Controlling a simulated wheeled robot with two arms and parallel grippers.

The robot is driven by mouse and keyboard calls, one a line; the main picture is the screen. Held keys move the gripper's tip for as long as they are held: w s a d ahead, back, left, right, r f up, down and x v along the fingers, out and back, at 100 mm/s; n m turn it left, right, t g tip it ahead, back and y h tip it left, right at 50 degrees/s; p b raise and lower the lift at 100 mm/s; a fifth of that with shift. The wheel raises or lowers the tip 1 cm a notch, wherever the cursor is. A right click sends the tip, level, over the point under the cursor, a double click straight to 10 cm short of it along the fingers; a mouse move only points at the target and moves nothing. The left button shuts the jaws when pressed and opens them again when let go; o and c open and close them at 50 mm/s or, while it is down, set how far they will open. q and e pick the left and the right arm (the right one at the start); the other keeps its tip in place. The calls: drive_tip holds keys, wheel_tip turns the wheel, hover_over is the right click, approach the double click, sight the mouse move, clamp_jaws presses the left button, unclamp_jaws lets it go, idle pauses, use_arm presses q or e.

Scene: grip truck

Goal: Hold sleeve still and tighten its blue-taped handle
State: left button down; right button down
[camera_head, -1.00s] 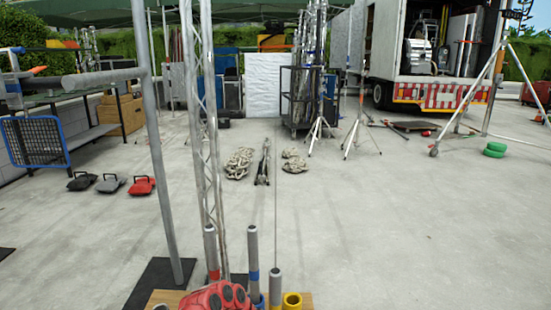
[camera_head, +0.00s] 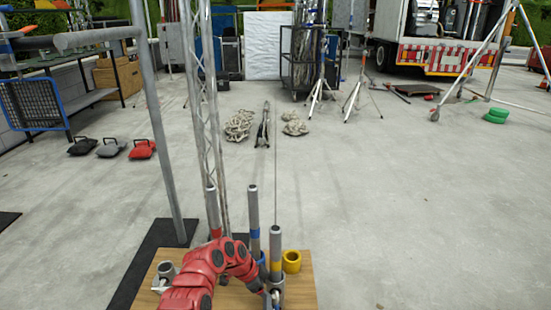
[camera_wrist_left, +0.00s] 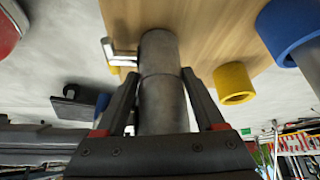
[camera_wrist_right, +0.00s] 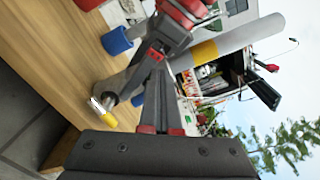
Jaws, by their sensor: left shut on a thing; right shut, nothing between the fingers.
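The grey metal sleeve (camera_wrist_left: 158,55) stands on a wooden board (camera_head: 300,280). In the head view it is at the bottom middle, with a yellow-taped pipe (camera_head: 276,240) rising from it. My left gripper (camera_wrist_left: 160,85) is shut around it. A silver handle (camera_wrist_left: 112,50) sticks out from its side. The right wrist view shows this handle (camera_wrist_right: 104,105) with yellow tape; a blue patch (camera_wrist_right: 138,100) beside it is not clear enough to place. My right gripper (camera_wrist_right: 158,72) is shut and empty, apart from the handle. Its tips are not clear in the head view.
A blue-taped pipe (camera_head: 254,220), a red-taped pipe (camera_head: 213,210) and a yellow collar (camera_head: 291,261) stand close by. Another grey sleeve (camera_head: 166,270) is on the board's left. A truss (camera_head: 203,110) rises behind.

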drive_tip(key=shift+d+r, duration=0.1)
idle(0.3)
drive_tip(key=shift+r, duration=0.1)
drive_tip(key=s, duration=0.6)
drive_tip(key=shift+a+r, duration=0.2)
drive_tip(key=shift+r, duration=0.05)
drive_tip(key=shift+f, duration=0.1)
drive_tip(key=w+a+f, duration=0.2)
drive_tip(key=w, duration=0.4)
drive_tip(key=shift+f, duration=0.35)
idle(0.3)
